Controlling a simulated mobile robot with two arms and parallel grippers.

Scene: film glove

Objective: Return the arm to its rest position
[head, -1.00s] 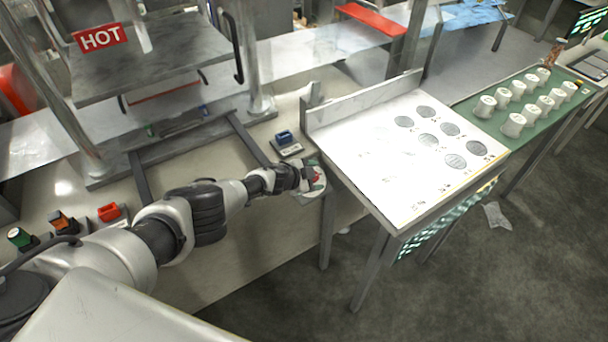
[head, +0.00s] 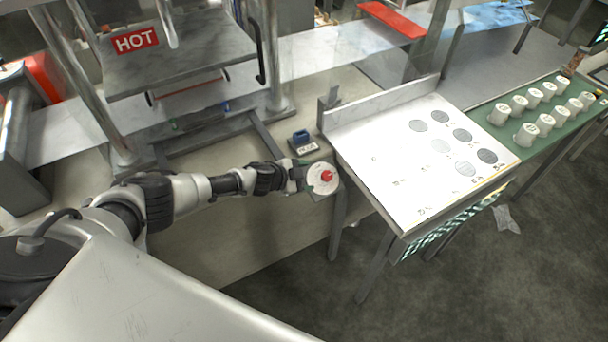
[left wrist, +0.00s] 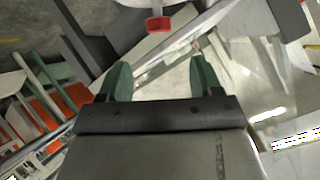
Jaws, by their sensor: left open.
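My left arm reaches across the near bench from the left. Its gripper (head: 297,178) is at the bench's right end, just left of a round white disc with a red knob (head: 326,176). In the left wrist view the two green fingers of the gripper (left wrist: 159,72) stand apart with nothing held between them. The red knob (left wrist: 158,23) shows beyond the fingertips there, apart from them. My right gripper is not in view.
A press with a HOT sign (head: 136,40) stands behind my arm. A small blue switch (head: 301,137) sits on the bench. To the right are a white table (head: 385,165) with grey discs and a green mat (head: 487,115) with several white cups.

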